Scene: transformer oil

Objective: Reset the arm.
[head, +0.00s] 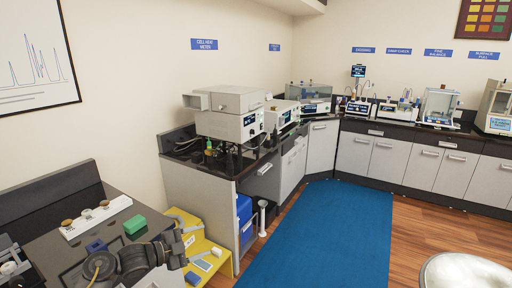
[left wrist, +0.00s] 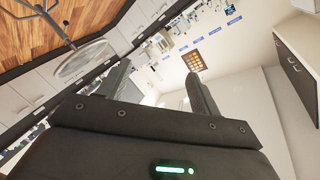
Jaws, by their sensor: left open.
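My left arm comes in at the bottom left of the head view, over the dark bench. My left gripper (head: 178,248) is at its end, near the bench's right edge and beside the yellow stand. In the left wrist view my left gripper (left wrist: 160,85) shows two dark fingers spread apart with nothing between them. That view is tilted, with the room's far wall and counters beyond the fingers. My right gripper is in neither view.
A green block (head: 134,225) and a white rack (head: 97,215) lie on the left bench. A yellow stand (head: 212,250) holds small items. Instruments line the back counter. A blue mat (head: 318,235) covers clear floor. A round stool seat (head: 462,270) is at the bottom right.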

